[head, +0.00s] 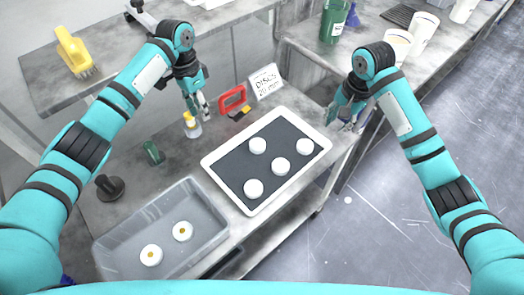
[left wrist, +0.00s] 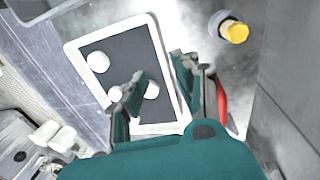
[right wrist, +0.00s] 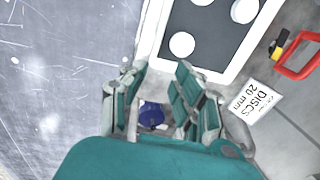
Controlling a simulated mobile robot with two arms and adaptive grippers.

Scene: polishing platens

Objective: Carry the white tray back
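The white tray (head: 235,165) has a white rim and a dark floor, and several white discs lie in it. It rests on the grey metal bench, and also shows in the left wrist view (left wrist: 122,50) and the right wrist view (right wrist: 212,38). My left gripper (head: 202,106) is open and empty, above the bench beyond the tray's far left side. My right gripper (head: 345,118) is open and empty, near the tray's right end by the bench edge. Neither gripper visibly touches the tray.
A clear grey bin (head: 213,240) with two yellow-centred discs stands at the tray's left. A label card (head: 265,82), a red-handled tool (head: 232,97) and a yellow-capped bottle (head: 192,126) stand behind the tray. A yellow brush (head: 72,50) lies on the upper left shelf. Open floor lies to the right.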

